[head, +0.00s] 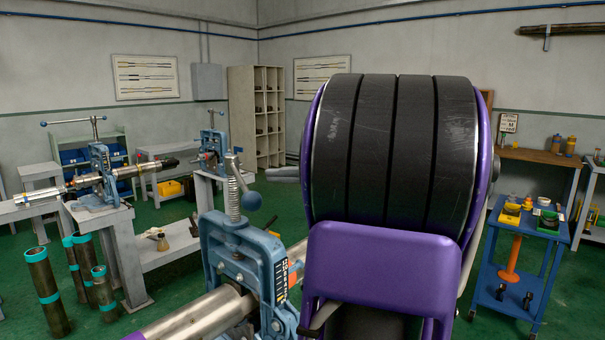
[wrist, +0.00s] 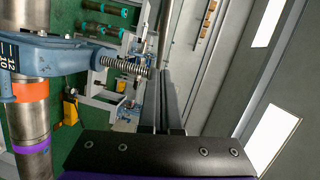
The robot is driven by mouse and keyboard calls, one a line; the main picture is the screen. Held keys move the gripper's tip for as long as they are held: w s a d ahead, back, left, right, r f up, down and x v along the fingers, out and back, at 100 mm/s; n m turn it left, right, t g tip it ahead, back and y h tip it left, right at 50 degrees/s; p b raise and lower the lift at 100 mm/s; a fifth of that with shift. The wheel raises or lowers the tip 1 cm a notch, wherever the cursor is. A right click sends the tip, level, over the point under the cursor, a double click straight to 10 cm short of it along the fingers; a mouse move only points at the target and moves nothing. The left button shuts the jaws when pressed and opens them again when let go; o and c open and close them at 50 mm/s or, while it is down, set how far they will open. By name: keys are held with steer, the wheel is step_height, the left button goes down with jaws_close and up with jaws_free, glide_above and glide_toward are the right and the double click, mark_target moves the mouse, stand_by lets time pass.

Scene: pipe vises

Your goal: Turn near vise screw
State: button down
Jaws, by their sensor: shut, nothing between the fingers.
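The near vise (head: 245,255) is a blue yoke clamped around a shiny metal pipe (head: 195,318). Its threaded screw (head: 232,190) stands upright from the top, with a ball-ended handle (head: 252,200) beside it. In the wrist view the vise (wrist: 45,55) is at the left, and its screw (wrist: 125,66) points right towards my fingers. My gripper (wrist: 164,76) is shut and empty, its fingertips close beside the screw's outer end. I cannot tell whether they touch the handle. In the head view my gripper is hidden behind my purple and black arm.
A second blue vise (head: 102,165) holds a pipe on a bench at the left, and a third (head: 212,142) stands farther back. Several dark pipes with teal bands (head: 45,285) stand on the green floor. A blue cart (head: 515,262) is at the right.

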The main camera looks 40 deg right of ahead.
steer(key=shift+w+a+f, duration=0.15)
steer(key=shift+w+a, duration=0.1)
steer(key=shift+a, duration=0.35)
steer(key=shift+w+a+f, duration=0.1)
steer(key=shift+w+a, duration=0.15)
steer(key=shift+a, duration=0.3)
steer(key=shift+w+a+f, duration=0.15)
steer(key=shift+w+a, duration=0.1)
steer(key=shift+a, duration=0.35)
steer(key=shift+w+a, duration=0.1)
steer(key=shift+a, duration=0.1)
